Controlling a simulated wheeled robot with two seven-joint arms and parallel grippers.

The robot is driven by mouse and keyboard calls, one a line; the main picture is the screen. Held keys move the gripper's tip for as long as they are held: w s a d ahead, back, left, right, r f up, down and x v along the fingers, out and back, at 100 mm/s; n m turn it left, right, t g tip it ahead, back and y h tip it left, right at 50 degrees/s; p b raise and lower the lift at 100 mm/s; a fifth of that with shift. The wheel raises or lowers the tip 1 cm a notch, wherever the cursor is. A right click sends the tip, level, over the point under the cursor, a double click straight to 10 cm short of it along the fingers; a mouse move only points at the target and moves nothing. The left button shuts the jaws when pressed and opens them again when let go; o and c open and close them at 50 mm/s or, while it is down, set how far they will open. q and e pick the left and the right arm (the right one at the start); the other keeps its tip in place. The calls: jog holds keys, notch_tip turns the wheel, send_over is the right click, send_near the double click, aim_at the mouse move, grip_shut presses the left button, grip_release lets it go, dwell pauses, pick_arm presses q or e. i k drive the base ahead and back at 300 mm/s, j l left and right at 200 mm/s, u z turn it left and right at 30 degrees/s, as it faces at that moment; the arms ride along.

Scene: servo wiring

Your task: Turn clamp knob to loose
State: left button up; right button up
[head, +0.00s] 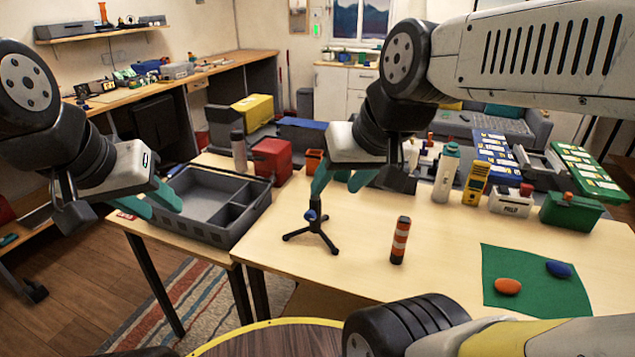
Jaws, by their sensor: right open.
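A small black tripod stand (312,238) stands upright on the light wooden table. A blue knob (311,215) sits on its upper part; I take it for the clamp knob, and its setting is too small to read. My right gripper (338,188) has teal fingers spread apart, with one finger at the top of the stand, above the knob. The stand's top is partly hidden by that finger, and I cannot tell whether they touch. My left gripper (163,210) is at the left edge of the grey divided tray, with its teal fingers apart and nothing visible between them.
The grey tray (235,238) lies left of the stand. A green mat (530,297) holds an orange and a blue oval. Bottles and boxes line the back, including a red box (272,158). The table's front middle is clear.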

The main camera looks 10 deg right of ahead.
aim_at(311, 216)
jog(key=k+j, duration=0.2)
jog(key=k, duration=0.2)
jog(key=k+j, duration=0.25)
jog(key=k, duration=0.15)
